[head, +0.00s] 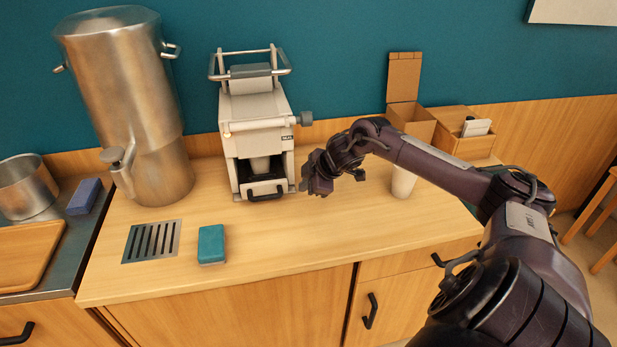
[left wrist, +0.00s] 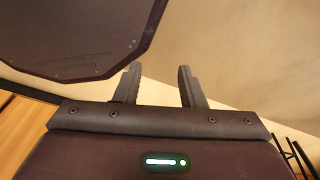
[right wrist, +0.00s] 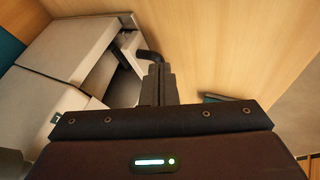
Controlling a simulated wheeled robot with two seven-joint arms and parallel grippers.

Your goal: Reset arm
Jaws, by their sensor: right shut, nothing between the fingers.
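My right arm reaches in from the right in the head view. Its gripper (head: 308,190) is above the counter, just right of the white sealing machine (head: 258,130). In the right wrist view my right gripper's fingers (right wrist: 158,82) are together with nothing between them, and the machine (right wrist: 60,80) fills the left side. My left gripper does not show in the head view. In the left wrist view its two fingers (left wrist: 157,85) stand apart and empty, with a dark panel at upper left. A light cup stands inside the machine's front opening, partly hidden.
A white cup (head: 403,182) stands behind my right forearm. A steel dispenser (head: 130,110), a drain grate (head: 151,241) and a teal sponge (head: 211,244) are left. Wooden boxes (head: 461,143) stand back right. The front middle of the counter (head: 290,238) is clear.

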